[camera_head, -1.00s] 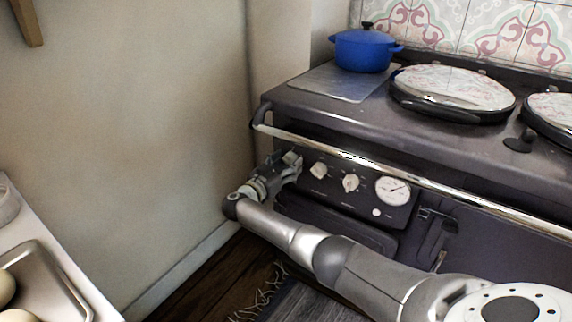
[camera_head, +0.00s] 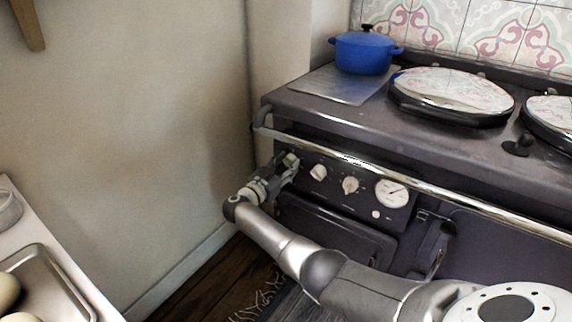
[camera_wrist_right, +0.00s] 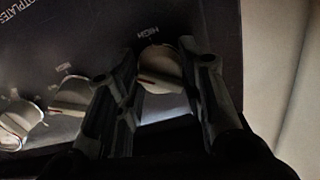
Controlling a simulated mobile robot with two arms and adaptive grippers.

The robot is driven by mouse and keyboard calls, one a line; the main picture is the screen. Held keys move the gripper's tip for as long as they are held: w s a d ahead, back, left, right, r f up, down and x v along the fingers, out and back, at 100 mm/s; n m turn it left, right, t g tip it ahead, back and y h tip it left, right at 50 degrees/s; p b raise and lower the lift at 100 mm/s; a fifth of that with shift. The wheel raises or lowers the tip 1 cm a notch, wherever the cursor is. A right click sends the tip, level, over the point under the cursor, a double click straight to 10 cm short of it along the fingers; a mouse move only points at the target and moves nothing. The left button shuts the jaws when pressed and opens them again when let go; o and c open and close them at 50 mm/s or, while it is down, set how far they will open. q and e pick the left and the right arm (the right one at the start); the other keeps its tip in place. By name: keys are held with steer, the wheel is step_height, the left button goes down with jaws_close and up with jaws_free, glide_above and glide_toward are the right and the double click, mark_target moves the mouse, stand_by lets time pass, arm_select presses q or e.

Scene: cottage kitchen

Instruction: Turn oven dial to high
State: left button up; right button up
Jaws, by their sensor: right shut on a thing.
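The stove's control panel (camera_head: 335,199) carries a row of cream dials below the chrome rail. My right gripper (camera_head: 285,166) is at the leftmost dial (camera_head: 291,160), partly covering it. In the right wrist view, the fingers of my right gripper (camera_wrist_right: 152,66) stand on either side of that dial (camera_wrist_right: 161,66) and are shut on it. The word HIGH is printed beside it on the dark panel. The dial's exact pointer setting cannot be read. Two more dials (camera_head: 318,172) (camera_head: 350,185) sit to its right, free of the gripper. My left gripper is out of view.
A chrome rail (camera_head: 400,176) runs just above the panel. A round white gauge (camera_head: 391,193) is right of the dials. A blue pot (camera_head: 364,53) and lidded hotplates (camera_head: 452,92) are on top. The wall (camera_head: 150,120) is close on the left.

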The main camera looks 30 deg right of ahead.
steer(key=m, duration=0.2)
steer(key=shift+f+m, duration=0.15)
steer(key=shift+m, duration=0.25)
steer(key=m+b, duration=0.3)
steer(key=m, duration=0.4)
steer(key=shift+b, duration=0.3)
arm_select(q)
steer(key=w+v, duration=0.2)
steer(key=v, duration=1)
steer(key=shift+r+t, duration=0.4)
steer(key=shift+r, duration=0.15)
arm_select(e)
steer(key=shift+m, duration=0.4)
steer(key=o, duration=1)
